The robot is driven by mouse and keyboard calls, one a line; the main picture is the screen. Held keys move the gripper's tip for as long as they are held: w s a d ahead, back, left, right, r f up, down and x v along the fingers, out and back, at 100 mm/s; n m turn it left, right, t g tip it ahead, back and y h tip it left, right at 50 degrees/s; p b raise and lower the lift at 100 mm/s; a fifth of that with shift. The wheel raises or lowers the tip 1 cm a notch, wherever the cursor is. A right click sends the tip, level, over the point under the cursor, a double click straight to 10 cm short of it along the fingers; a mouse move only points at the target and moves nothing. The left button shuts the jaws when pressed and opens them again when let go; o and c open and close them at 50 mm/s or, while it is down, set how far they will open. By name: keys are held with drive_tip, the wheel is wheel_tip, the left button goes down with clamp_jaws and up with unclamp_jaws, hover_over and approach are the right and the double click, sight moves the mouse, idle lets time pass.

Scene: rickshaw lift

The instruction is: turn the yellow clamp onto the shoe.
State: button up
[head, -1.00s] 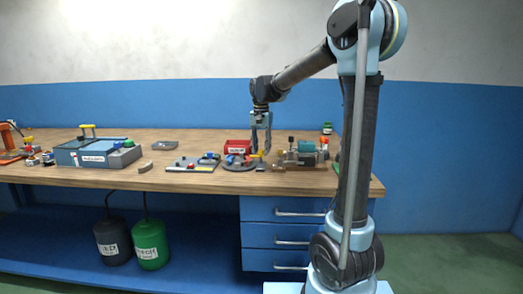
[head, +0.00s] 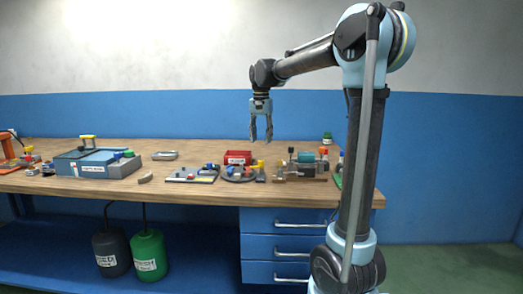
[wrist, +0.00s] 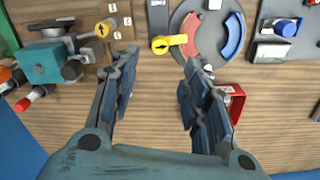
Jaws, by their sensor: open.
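The yellow clamp (wrist: 168,43) is a lever beside a dark round plate (wrist: 207,63). In the wrist view it points right, its tip at the edge of a red curved shoe (wrist: 191,35); I cannot tell whether it presses on it. A blue curved piece (wrist: 233,36) sits across the plate. In the head view the clamp (head: 261,172) stands at the plate's right edge. My gripper (head: 261,138) is open and empty, pointing down, raised above the clamp and apart from it. The wrist view shows its spread fingers (wrist: 162,62) on either side of the clamp's line.
A wooden fixture with a teal cylinder (head: 306,157) stands close right of the plate. A red bin (head: 238,157) is behind the plate. A grey panel with small parts (head: 192,174) is to its left. A blue-grey case (head: 92,162) stands farther left.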

drive_tip(key=shift+r, duration=1.25)
drive_tip(key=shift+o, duration=0.2)
wheel_tip(320, 180, up, 5)
drive_tip(key=n, duration=1.3)
hover_over(257, 167)
drive_tip(key=d, duration=0.2)
drive_tip(key=f, duration=1.1)
drive_tip(key=w+f, duration=0.1)
drive_tip(key=f, duration=0.5)
drive_tip(key=shift+a, duration=0.1)
drive_tip(key=shift+r, duration=0.1)
clamp_jaws()
